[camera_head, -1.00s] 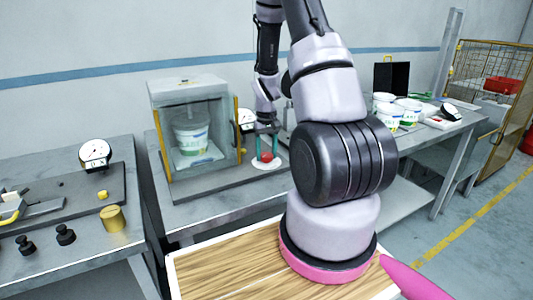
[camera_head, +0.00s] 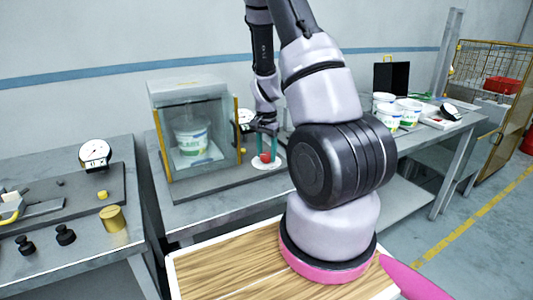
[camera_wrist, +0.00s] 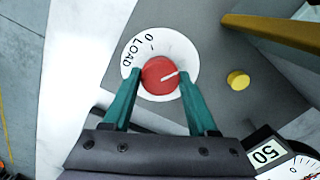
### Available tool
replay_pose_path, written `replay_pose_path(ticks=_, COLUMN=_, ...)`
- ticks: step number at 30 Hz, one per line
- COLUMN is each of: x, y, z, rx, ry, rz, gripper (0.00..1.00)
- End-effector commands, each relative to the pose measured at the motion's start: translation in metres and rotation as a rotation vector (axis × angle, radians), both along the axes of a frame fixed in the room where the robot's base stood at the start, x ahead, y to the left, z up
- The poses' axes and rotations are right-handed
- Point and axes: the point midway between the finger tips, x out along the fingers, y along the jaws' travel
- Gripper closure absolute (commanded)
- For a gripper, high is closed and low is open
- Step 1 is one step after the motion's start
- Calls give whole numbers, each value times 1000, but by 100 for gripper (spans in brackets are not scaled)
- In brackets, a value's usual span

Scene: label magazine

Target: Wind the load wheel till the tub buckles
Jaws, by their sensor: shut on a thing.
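The load wheel is a red knob (camera_wrist: 160,75) with a white pointer line, on a white dial plate (camera_wrist: 132,68) marked LOAD and 0. In the head view the red knob (camera_head: 266,157) sits at the right end of the press base. My gripper (camera_wrist: 160,80), with green fingers, is shut on the red knob from both sides. It also shows in the head view (camera_head: 266,150), above the dial. The tub (camera_head: 193,138) is a white pail with a green and blue label, upright inside the clear press case (camera_head: 180,110). I see no buckling at this size.
A yellow button (camera_wrist: 238,79) sits near the knob. White tubs (camera_head: 408,108) stand on the right bench. The left bench holds a dial gauge (camera_head: 95,154) and weights.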

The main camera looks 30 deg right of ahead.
Motion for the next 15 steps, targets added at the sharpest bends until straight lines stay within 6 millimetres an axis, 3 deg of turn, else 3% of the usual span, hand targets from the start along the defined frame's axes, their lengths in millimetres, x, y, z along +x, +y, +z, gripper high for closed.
replay_pose_path(ticks=15, x=1, y=0, z=1, rx=0, ry=-2, rz=-172, gripper=97)
